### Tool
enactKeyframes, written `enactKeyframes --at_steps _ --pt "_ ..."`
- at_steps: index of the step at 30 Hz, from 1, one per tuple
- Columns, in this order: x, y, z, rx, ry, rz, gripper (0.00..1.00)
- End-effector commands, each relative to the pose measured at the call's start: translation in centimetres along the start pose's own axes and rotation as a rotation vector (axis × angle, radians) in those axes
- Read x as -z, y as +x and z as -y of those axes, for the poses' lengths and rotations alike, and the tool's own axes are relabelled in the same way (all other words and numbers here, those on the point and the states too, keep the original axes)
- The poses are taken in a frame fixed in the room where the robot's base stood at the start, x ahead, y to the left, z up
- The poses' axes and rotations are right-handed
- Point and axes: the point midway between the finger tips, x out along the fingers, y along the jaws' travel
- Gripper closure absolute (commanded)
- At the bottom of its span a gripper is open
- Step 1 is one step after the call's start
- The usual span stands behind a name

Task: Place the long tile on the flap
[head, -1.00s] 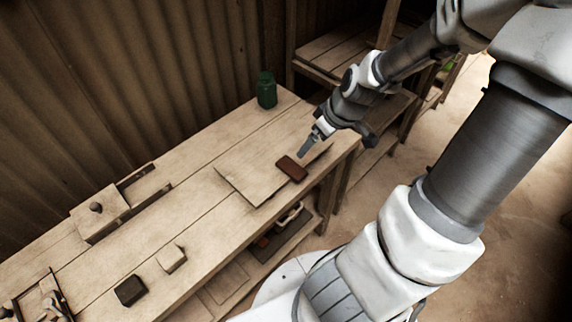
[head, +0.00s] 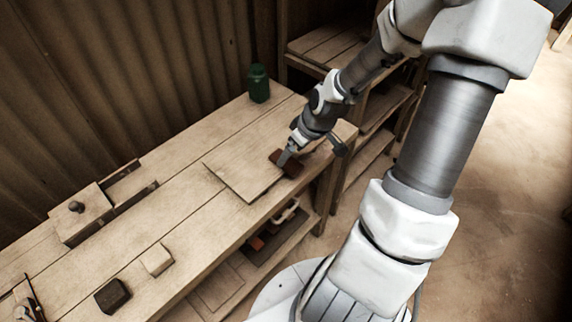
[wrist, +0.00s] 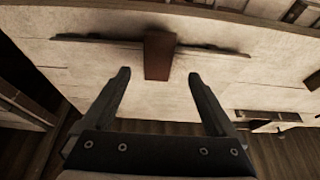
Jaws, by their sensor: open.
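The long tile, a reddish-brown block (head: 291,169), lies at the right edge of a thin pale board (head: 240,178) on the bench, which looks like the flap. My gripper (head: 285,158) is right over the tile and partly hides it. In the wrist view the tile (wrist: 159,55) stands out against the pale wood, with a thin dark edge running to both sides of it. My gripper (wrist: 159,76) is open, and the tile's near end lies in line with the gap between the fingertips. I cannot tell whether the fingers reach down around it.
A green jar (head: 259,84) stands at the back of the bench. A wooden box with a knob (head: 81,213) is at the left. A pale block (head: 157,259) and a dark block (head: 113,295) sit near the front edge. A shelf (head: 375,135) stands beyond the bench's right end.

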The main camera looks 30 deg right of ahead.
Motion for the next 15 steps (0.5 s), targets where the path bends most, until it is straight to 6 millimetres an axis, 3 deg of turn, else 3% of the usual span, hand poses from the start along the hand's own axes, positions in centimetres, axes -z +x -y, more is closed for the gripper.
enactKeyframes --at_steps 9,15 --pt "0.0 3.8 -0.2 0.002 -0.003 0.001 0.07" --pt "0.1 5.2 -0.3 0.0 -0.001 -0.001 0.07"
